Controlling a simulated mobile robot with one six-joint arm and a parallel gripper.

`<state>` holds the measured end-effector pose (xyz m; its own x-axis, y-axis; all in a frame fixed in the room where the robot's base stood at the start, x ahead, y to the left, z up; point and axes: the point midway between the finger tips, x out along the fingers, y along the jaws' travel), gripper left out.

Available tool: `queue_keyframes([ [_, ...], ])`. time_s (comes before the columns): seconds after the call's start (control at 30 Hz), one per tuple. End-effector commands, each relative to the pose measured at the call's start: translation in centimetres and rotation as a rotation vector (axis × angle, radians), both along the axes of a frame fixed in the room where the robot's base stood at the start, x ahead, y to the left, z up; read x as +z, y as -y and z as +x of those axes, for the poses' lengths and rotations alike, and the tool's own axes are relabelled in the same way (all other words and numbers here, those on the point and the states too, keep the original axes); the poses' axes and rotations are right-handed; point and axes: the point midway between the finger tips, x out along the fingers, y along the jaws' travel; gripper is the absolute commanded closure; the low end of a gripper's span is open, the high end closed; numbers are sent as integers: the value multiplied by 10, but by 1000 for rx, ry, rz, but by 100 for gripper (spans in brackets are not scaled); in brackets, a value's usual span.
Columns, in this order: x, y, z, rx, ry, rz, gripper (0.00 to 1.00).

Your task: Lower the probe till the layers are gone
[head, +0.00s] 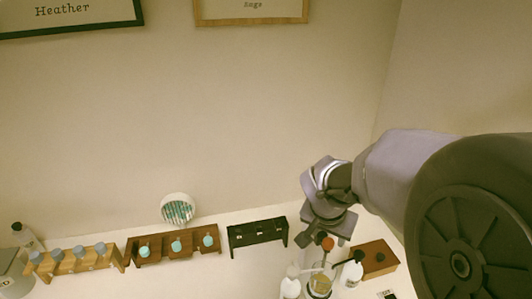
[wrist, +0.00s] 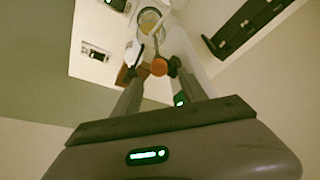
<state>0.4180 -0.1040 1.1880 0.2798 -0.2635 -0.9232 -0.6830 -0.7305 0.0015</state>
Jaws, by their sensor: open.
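My gripper (head: 338,245) hangs at the lower right, fingers pointing down over the bench. In the wrist view my gripper (wrist: 156,68) is open, with an orange ball-shaped knob (wrist: 159,67) seen between its fingertips. The knob also shows in the head view (head: 327,243). I cannot tell whether the fingers touch it. A clear beaker (head: 320,285) with yellowish contents stands below; it shows beyond the fingertips in the wrist view (wrist: 150,22). The probe cannot be clearly made out, and separate layers in the beaker are too small to tell.
White bottles (head: 290,287) (head: 352,271) flank the beaker. A brown wooden block (head: 376,259) is right of it. A black rack (head: 257,233), a brown rack (head: 172,246) and a light wooden rack (head: 74,261) line the back. A round white container (head: 177,209) stands behind.

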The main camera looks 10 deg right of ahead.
Motion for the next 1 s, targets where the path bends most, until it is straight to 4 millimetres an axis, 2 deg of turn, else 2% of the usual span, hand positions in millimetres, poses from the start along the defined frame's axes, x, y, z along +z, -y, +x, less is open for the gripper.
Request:
queue_keyframes([
  [0.03, -14, 3, 3, 0, -4, 0, 50],
  [0.2, -37, 10, 10, 0, -1, 0, 50],
  [0.6, -44, 13, 14, 1, 0, 0, 50],
  [0.67, -44, 13, 14, 1, 0, 0, 60],
  [0.87, -44, 12, 14, 1, 0, 0, 99],
  [1.0, -44, 12, 14, 1, 0, 0, 100],
])
